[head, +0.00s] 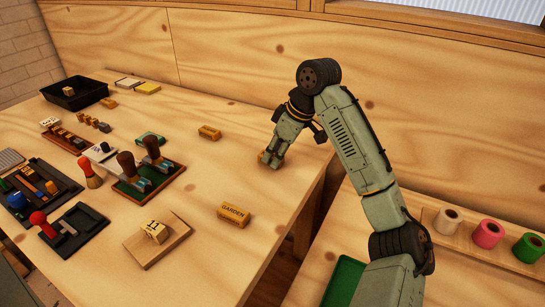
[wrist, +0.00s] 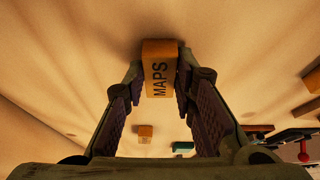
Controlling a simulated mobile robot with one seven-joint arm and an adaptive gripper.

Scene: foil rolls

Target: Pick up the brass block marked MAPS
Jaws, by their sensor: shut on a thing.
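The brass block marked MAPS (wrist: 160,66) is between the fingertips of my gripper (wrist: 160,84) in the wrist view, its lettering facing the camera. Both fingers touch its sides, so my gripper is shut on it. In the head view my gripper (head: 271,159) points down at the right part of the table, near its right edge. Only a small yellowish bit of the block (head: 262,156) shows there, the rest hidden by the fingers. I cannot tell whether the block touches the table.
A brass block marked GARDEN (head: 233,214) lies toward the front, and another brass block (head: 209,132) lies left of my gripper. A wooden board with a numbered block (head: 154,231), stamps in a green tray (head: 148,178) and a black bin (head: 75,93) stand further left.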

